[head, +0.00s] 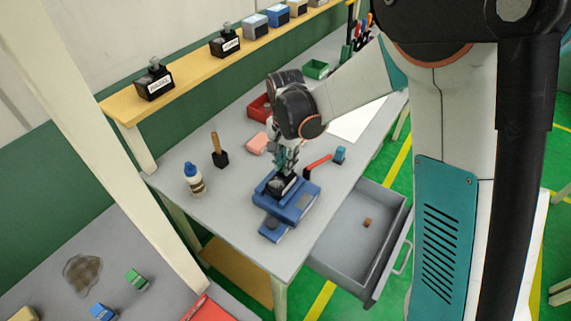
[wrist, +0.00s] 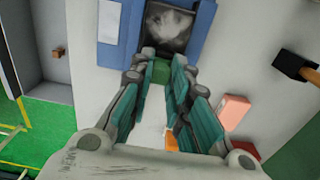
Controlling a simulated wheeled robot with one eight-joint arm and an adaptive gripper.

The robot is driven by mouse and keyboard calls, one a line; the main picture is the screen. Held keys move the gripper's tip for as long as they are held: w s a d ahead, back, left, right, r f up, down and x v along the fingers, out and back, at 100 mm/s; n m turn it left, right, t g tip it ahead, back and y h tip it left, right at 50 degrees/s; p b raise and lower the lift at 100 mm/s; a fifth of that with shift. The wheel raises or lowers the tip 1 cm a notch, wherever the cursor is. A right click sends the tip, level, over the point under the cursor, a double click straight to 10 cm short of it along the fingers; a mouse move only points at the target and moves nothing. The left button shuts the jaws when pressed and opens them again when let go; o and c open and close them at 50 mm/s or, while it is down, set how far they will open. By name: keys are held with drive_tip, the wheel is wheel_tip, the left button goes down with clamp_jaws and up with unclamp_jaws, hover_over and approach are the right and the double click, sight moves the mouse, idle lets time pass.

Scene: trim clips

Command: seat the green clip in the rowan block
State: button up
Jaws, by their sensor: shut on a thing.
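A green clip (wrist: 161,72) shows between the fingertips of my gripper (wrist: 158,80) in the wrist view. My gripper is shut on it, right at the near edge of a dark block (wrist: 172,28). In the head view my gripper (head: 285,163) points down over this dark block (head: 281,186), which sits in a blue fixture (head: 301,207) on the grey bench. I cannot tell whether the clip touches the block. No name can be read on this block, so I cannot tell if it is the rowan one. The fingers hide much of the clip.
A glue bottle (head: 194,179), a hammer (head: 219,152), a pink block (head: 257,143) and a red-handled tool (head: 318,165) lie around the fixture. An open drawer (head: 345,262) holds a small brown piece. Labelled dark blocks stand on the shelf (head: 190,72) behind.

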drive_tip(key=shift+f, duration=0.3)
drive_tip(key=shift+f, duration=0.2)
drive_tip(key=o, duration=0.7)
drive_tip(key=shift+r, duration=0.15)
wheel_tip(320, 180, up, 12)
drive_tip(key=shift+r+p, duration=0.1)
drive_tip(key=shift+p, duration=1.05)
